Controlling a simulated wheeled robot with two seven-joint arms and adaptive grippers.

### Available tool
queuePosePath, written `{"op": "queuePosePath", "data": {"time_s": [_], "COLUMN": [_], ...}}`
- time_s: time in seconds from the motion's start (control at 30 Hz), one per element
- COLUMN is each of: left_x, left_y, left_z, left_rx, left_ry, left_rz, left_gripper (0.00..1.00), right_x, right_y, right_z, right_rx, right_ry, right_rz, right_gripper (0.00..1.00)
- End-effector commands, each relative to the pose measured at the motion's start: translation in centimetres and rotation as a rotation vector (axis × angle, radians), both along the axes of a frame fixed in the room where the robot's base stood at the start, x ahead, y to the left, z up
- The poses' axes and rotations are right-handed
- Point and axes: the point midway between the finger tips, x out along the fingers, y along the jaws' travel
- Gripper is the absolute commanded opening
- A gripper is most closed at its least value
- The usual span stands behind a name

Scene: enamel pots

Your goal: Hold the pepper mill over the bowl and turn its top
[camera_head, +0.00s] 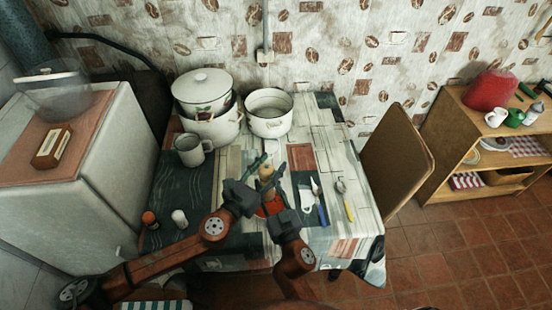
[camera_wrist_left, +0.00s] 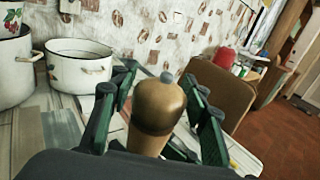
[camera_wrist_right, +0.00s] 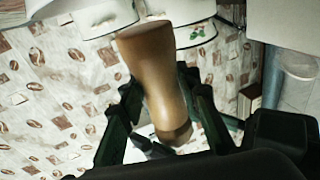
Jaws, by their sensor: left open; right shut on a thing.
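The pepper mill (camera_head: 267,174) is light brown wood with a darker domed head and a small grey knob. It is up off the table near its front middle. My right gripper (camera_wrist_right: 160,105) is shut on its body; the mill's flat end points up in the right wrist view. My left gripper (camera_wrist_left: 157,108) is open, with its fingers on both sides of the mill's head (camera_wrist_left: 160,100), apart from it as far as shows. A red surface (camera_head: 272,206) shows below the mill between my grippers; I cannot tell whether it is the bowl.
A lidded enamel pot (camera_head: 202,88), an open white pot (camera_head: 269,113) and a grey mug (camera_head: 193,150) stand at the table's back left. Cutlery (camera_head: 343,197) lies right of my grippers. Two small shakers (camera_head: 179,218) stand front left. A chair (camera_head: 398,160) stands at right.

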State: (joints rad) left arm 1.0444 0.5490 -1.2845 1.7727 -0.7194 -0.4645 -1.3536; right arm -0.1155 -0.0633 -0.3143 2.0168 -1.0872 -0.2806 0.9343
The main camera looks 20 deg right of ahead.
Motion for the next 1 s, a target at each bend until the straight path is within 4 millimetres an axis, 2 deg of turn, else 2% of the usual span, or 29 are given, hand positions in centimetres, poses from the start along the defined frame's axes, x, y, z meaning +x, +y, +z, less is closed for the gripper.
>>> {"op": "queuePosePath", "data": {"time_s": [0.1, 0.23, 0.57, 1.0], "left_x": [0.9, 1.5, 1.8, 1.8], "left_y": [-1.4, -2.2, -2.5, -2.4], "left_z": [0.0, 0.0, 0.0, 0.0], "left_rx": [-0.001, -0.001, 0.0, 0.0], "left_ry": [-0.001, 0.0, 0.0, 0.0], "left_rz": [-0.001, -0.001, 0.0, 0.0], "left_gripper": [0.42, 0.42, 0.42, 0.14], "right_x": [0.0, 0.0, 0.0, 0.0], "right_y": [0.0, 0.0, 0.0, 0.0], "right_z": [0.1, 0.1, 0.1, 0.1], "right_rx": [0.0, 0.0, 0.0, 0.0], "right_ry": [-0.001, -0.001, -0.001, -0.001], "right_rz": [0.0, 0.0, 0.0, 0.0], "right_gripper": [0.0, 0.0, 0.0, 0.0]}}
